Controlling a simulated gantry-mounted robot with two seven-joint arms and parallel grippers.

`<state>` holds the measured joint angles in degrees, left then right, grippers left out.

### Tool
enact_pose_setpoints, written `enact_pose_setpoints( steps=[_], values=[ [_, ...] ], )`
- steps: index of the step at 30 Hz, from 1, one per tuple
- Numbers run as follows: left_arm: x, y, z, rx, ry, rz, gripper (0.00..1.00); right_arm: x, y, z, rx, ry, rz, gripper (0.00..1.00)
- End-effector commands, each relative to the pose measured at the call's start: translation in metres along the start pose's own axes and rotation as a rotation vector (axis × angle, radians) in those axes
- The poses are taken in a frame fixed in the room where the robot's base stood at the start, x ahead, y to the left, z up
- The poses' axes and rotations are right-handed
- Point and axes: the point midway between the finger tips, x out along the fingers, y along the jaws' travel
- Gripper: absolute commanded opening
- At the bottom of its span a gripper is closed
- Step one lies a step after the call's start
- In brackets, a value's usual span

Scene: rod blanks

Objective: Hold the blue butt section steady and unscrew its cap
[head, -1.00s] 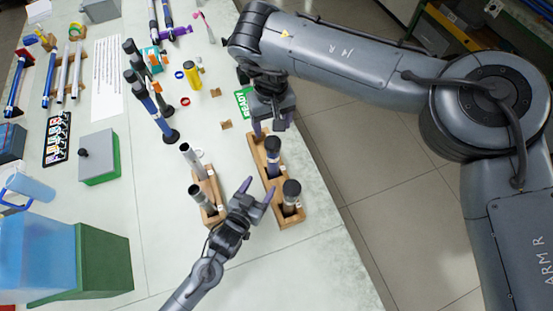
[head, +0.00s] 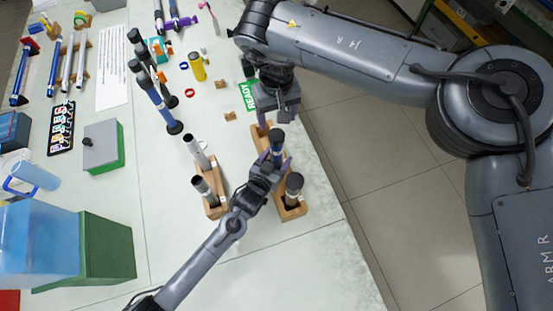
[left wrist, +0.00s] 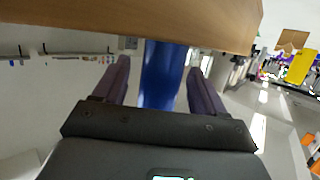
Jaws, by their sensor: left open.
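The blue butt section (head: 276,151) stands upright in the right-hand wooden rack (head: 293,212), with a dark cap (head: 277,135) on top. My left gripper (head: 277,164) is at the blue section, with its fingers on either side. In the left wrist view, the blue tube (left wrist: 162,75) stands between the open purple fingers (left wrist: 160,85), with gaps visible on both sides. My right gripper (head: 277,113) is just behind the cap, pointing down, its fingers apart and nothing seen between them. The tube's lower part is hidden by my left gripper in the head view.
A dark-topped rod (head: 294,184) stands in the same rack, close to my left gripper. Another rack (head: 216,211) with two grey rods is to the left. A green READY mark (head: 250,96) lies behind. The table's right edge is near.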

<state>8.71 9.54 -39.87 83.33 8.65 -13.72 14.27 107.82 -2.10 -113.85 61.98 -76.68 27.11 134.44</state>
Motion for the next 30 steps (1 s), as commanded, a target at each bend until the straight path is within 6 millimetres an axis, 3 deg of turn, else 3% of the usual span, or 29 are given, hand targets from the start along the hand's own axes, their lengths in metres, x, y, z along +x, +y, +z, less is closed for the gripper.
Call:
enact_pose_setpoints(
  steps=[8,22,30],
  values=[
    [0.0010,0.0002,-0.0002,0.000,0.000,0.000,0.71,0.0001,-0.0001,0.0000,0.000,0.000,0.000,0.70],
    [0.0008,0.0001,-0.0001,0.000,0.000,0.000,0.01,0.0001,-0.0001,0.0000,0.000,0.000,0.000,0.70],
    [0.0008,0.0001,-0.0001,0.000,0.000,0.000,0.00,0.0006,-0.0009,-0.0003,0.083,0.000,-0.003,0.70]
  ],
)
